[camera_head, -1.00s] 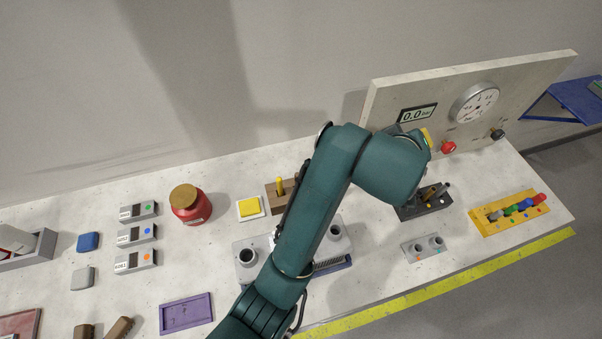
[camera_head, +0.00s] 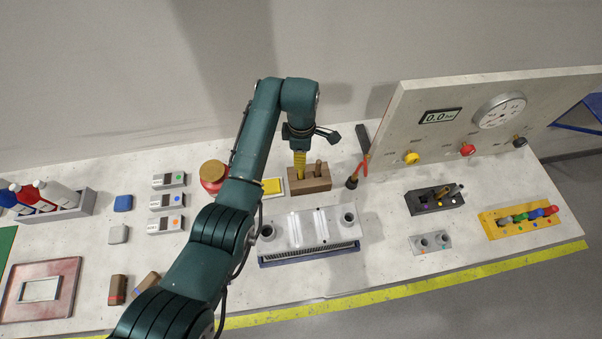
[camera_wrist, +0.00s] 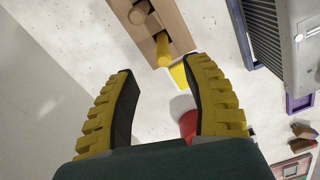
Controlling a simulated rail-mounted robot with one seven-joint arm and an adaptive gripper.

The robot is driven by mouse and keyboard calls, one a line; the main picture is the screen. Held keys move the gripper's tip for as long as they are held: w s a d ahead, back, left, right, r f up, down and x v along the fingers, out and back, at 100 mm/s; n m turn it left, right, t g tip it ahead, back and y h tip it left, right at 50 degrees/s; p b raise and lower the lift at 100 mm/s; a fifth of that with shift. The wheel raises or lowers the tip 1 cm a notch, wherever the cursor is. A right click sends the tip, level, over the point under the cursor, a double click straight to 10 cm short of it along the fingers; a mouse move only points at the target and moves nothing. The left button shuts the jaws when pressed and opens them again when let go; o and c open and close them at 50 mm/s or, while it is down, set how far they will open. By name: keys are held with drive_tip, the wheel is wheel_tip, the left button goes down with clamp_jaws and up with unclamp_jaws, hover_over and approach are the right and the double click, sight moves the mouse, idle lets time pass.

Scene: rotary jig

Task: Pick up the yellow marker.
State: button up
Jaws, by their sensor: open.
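The yellow marker (camera_wrist: 162,48) stands in one hole of a brown wooden block (camera_wrist: 177,27), which also shows in the head view (camera_head: 312,184). My gripper (camera_wrist: 160,66) is open and empty, its yellow ribbed fingers spread. In the wrist view the marker lies just past the fingertips, between their lines. In the head view my gripper (camera_head: 300,164) points down over the left part of the block and hides the marker. Whether the fingers touch anything there I cannot tell.
A brown peg (camera_head: 318,167) stands in the same block, right of my gripper. A yellow pad (camera_head: 272,186) and red jar (camera_head: 212,176) are to the left. A grey two-post jig (camera_head: 310,230) lies in front. A red-and-black tool (camera_head: 360,170) stands to the right.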

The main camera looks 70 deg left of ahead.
sight(301, 174)
drive_tip(key=f, duration=0.5)
drive_tip(key=shift+s+d, duration=0.1)
drive_tip(key=shift+d, duration=0.2)
drive_tip(key=shift+a+f, duration=0.1)
drive_tip(key=shift+f, duration=0.25)
drive_tip(key=shift+c, duration=0.4)
clamp_jaws()
